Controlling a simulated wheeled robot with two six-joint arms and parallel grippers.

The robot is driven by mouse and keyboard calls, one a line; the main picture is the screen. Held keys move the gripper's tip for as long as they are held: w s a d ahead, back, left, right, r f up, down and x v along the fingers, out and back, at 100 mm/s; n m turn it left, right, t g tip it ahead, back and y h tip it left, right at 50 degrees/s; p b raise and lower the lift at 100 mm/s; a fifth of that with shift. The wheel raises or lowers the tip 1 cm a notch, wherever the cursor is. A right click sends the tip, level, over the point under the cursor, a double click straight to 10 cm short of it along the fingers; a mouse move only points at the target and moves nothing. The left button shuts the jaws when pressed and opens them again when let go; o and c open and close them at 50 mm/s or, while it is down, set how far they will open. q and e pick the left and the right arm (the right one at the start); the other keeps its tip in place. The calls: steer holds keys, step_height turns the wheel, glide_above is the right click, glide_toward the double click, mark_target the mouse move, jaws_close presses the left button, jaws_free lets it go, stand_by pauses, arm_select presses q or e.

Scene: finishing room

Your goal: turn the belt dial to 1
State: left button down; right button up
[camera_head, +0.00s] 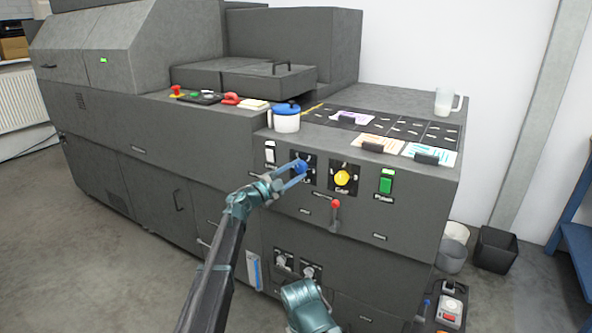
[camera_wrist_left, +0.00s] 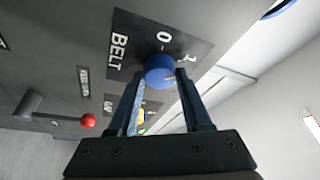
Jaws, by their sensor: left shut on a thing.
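The belt dial is a blue round knob on a black plate on the machine's front panel. It shows in the head view (camera_head: 301,166) and in the left wrist view (camera_wrist_left: 160,72), where the plate reads BELT, 0 and 1. My left gripper (camera_head: 296,172) reaches it from the front left. Its two fingers, also in the left wrist view (camera_wrist_left: 161,92), are shut on the knob from either side. The fingers hide part of the knob, and I cannot tell which mark it points to. A teal part of my right arm shows at the bottom of the head view, with no fingers visible.
Right of the dial are a yellow knob (camera_head: 342,179), a green switch (camera_head: 386,183) and a red-balled lever (camera_head: 335,206). A white switch (camera_head: 270,152) sits left of it. A blue-lidded pot (camera_head: 286,118) stands on the ledge above. Two more knobs sit low on the front.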

stand_by(0.5)
arm_select(q)
steer(key=shift+c, duration=1.7)
jaws_free()
steer(key=b+v, duration=0.2)
steer(key=v, duration=1.1)
steer(key=shift+s+a, duration=0.25)
steer(key=shift+a, duration=0.05)
